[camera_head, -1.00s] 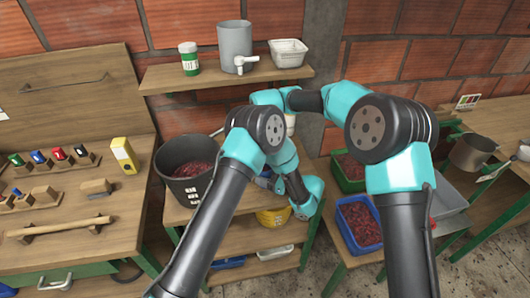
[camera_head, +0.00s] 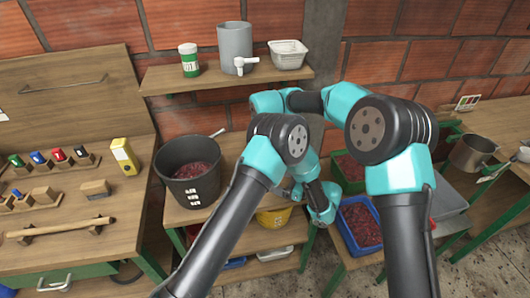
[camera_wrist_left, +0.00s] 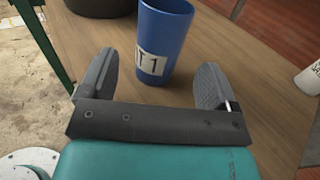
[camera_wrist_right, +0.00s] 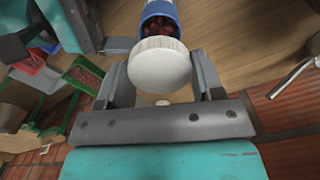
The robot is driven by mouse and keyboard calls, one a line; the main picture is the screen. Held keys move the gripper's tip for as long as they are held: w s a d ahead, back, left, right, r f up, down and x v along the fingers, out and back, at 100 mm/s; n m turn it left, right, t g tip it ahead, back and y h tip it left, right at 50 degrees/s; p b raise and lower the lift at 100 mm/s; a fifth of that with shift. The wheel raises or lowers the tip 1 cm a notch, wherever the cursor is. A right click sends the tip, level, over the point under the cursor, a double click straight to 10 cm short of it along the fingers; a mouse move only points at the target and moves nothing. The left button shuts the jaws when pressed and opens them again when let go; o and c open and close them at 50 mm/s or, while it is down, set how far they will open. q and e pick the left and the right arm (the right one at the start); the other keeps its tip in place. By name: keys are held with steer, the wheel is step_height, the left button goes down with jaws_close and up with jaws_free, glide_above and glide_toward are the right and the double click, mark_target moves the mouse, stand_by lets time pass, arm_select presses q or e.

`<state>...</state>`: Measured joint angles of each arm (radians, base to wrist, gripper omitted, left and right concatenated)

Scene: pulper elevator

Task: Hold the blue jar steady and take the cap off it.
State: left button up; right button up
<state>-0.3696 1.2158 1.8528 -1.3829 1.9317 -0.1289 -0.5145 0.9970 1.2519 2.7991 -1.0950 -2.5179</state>
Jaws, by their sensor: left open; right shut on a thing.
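The blue jar (camera_wrist_left: 163,42) stands upright on the wooden table in the left wrist view, with a white numbered label. My left gripper (camera_wrist_left: 159,66) is open, with the jar ahead of and partly between its fingers and a gap on each side. In the right wrist view, my right gripper (camera_wrist_right: 158,62) is shut on the round white cap (camera_wrist_right: 160,68). The blue jar (camera_wrist_right: 151,8) shows beyond it, its mouth uncovered and red contents visible, apart from the cap. In the head view the arms hide the jar, the cap and the right fingers.
A dark bucket of red fruit (camera_head: 176,188) stands left of the arms. A shelf (camera_head: 165,80) behind holds a grey tank (camera_head: 235,42) and a white basket (camera_head: 288,54). A blue crate (camera_head: 342,223) sits to the right. A pale cylinder (camera_wrist_left: 311,78) is at the left wrist view's edge.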

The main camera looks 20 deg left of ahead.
arm_select(q)
steer(key=d, duration=0.5)
steer(key=shift+s+d, duration=0.4)
